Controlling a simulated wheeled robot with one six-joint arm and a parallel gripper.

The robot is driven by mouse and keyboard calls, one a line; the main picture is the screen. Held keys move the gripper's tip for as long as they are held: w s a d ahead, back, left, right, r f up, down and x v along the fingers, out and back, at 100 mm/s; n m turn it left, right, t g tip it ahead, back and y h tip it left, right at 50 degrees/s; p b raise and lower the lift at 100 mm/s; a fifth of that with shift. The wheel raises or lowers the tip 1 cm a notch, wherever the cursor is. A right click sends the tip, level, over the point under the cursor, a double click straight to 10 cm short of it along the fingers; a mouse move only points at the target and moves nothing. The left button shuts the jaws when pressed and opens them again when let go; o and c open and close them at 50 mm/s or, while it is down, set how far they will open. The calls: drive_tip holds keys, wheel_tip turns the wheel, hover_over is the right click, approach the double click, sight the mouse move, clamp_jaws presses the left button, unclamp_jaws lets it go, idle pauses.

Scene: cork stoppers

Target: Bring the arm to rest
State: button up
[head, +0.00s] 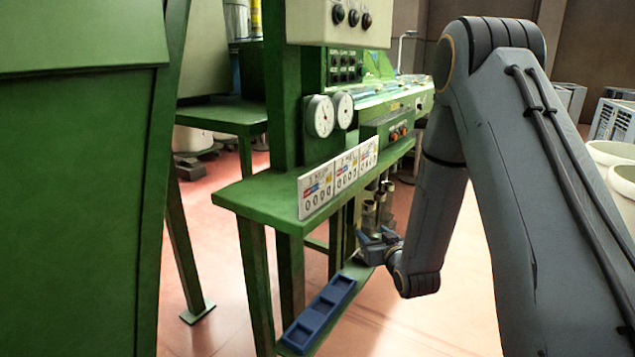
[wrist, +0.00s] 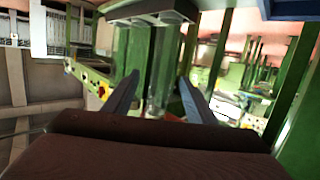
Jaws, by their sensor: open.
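My arm comes in from the right of the head view, bent over at the elbow, with the forearm hanging down. My gripper (head: 374,241) is at its end, pointing left, close to the metal tubes under the green machine's counter. In the wrist view my gripper (wrist: 158,84) shows two dark fingers spread wide apart. I see nothing held between them; green posts and a clear tube stand beyond. I cannot tell whether the gripper touches the machine.
A blue compartment tray (head: 320,314) lies on a low green shelf, below and left of the gripper; its compartments look empty. Several metal tubes (head: 369,214) hang beside the gripper. The green counter (head: 258,200) with counter dials is above. Pale floor (head: 455,318) is open below the arm.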

drive_tip(key=s+r+m+g+h, duration=0.15)
drive_tip(key=s+g, duration=0.45)
drive_tip(key=s, duration=0.9)
drive_tip(key=s+r+g+h, duration=0.1)
drive_tip(key=s+r+g, duration=0.2)
drive_tip(key=s+g, duration=0.85)
drive_tip(key=s+a+n+t+y, duration=0.15)
drive_tip(key=s+a+n, duration=0.55)
drive_tip(key=s+a, duration=1.3)
drive_tip(key=w+d+r+m+p, duration=0.1)
drive_tip(key=d+r+m+p, duration=0.2)
drive_tip(key=d+r+p, duration=0.6)
drive_tip(key=w+d+r+m+h+p, duration=0.1)
drive_tip(key=d+r+m+p, duration=0.3)
drive_tip(key=d+r+p, duration=0.6)
wheel_tip(320, 180, up, 8)
drive_tip(key=p, duration=0.8)
drive_tip(key=shift+t+p, duration=0.3)
drive_tip(key=shift+p, duration=0.05)
drive_tip(key=shift+w, duration=0.15)
drive_tip(key=shift+c, duration=0.4)
